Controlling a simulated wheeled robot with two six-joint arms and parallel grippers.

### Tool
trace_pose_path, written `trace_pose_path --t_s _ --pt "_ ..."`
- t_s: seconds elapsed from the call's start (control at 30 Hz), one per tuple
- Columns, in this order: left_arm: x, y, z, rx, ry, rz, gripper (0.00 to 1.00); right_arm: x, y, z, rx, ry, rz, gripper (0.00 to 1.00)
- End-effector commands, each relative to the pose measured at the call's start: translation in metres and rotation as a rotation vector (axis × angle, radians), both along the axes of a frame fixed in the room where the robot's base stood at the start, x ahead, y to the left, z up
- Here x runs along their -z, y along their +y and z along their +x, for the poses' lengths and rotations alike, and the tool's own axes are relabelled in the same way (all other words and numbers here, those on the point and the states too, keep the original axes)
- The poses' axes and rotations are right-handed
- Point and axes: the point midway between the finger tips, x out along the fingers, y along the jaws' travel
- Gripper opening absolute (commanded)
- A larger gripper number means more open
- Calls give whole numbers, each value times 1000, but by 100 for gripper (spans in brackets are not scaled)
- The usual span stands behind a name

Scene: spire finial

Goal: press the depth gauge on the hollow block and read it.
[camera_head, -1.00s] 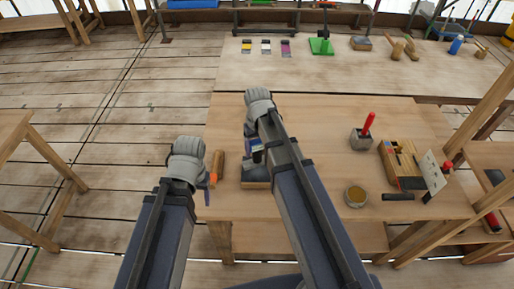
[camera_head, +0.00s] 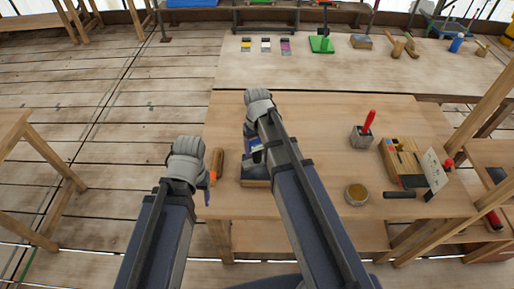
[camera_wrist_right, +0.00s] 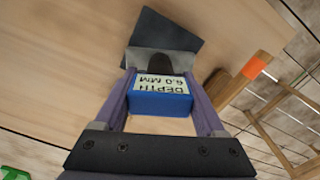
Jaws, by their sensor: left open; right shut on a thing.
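My right gripper (camera_head: 252,143) is shut on the depth gauge (camera_wrist_right: 160,101), a blue body with a white label. The label is upside down in the right wrist view and seems to read "DEPTH 6.0 MM". The gauge is partly hidden by my right arm in the head view. The hollow block (camera_head: 256,182), a box-like piece with a dark top, lies under the gauge on the table. I cannot tell whether the gauge touches it, and no hollow shows. My left gripper (camera_head: 208,183) is open and empty, left of the block.
An orange-banded wooden handle (camera_head: 217,162) lies beside my left gripper. The table's middle is clear.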

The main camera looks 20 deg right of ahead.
Motion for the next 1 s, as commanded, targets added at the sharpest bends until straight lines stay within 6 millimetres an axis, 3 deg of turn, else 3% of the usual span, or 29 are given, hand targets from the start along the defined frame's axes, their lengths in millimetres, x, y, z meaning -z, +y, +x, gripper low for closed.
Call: trace_pose_path --t_s 0.73,1.0 --pt "23 0 0 0 0 0 63 23 0 0 0 0 0 0" --pt "22 0 0 0 0 0 63 21 0 0 0 0 0 0"
